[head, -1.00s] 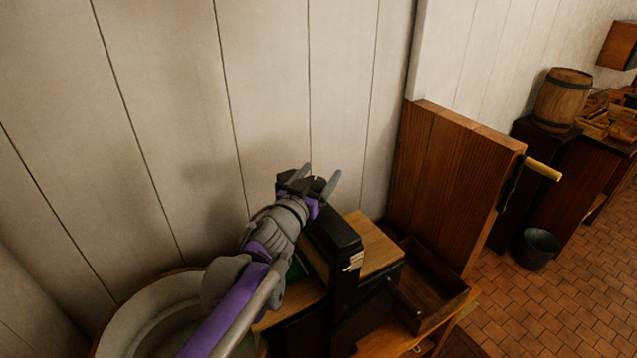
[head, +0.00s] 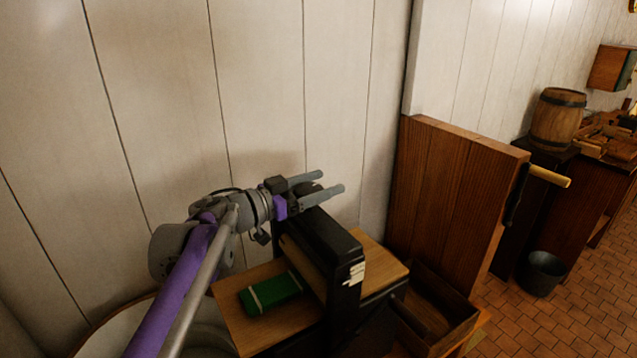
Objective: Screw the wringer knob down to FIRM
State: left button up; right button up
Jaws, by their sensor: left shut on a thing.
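The wringer (head: 343,250) is a black frame with a pale label on its near end, standing over a wooden board. A dark round knob (head: 307,187) shows at the top of the frame, between the two grey fingers of my left gripper (head: 331,181). The fingers lie across the knob from the left, one on its far side and one on its near side, and the gripper is shut on it. The fingers and the wrist hide part of the knob. Any marking for FIRM is not readable. My right gripper is not in view.
A green folded bundle with pale bands (head: 271,292) lies on the board left of the frame. A pale round tub (head: 110,335) is at bottom left.

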pick_arm(q)
jog(key=shift+s+d+m+g+h+p, duration=0.1)
jog(key=shift+m+g+h+p, duration=0.2)
jog(key=shift+m+g+h, duration=0.4)
jog(key=shift+s+d+m+g+h+p, duration=0.1)
jog(key=shift+m+g+h+p, duration=0.3)
jog(key=shift+g, duration=0.5)
jog(key=shift+s, duration=0.1)
jog(key=o, duration=1.2)
jog(key=shift+o, duration=0.2)
jog(key=v, duration=1.1)
jog(key=shift+b, duration=0.3)
jog(key=shift+r, duration=0.1)
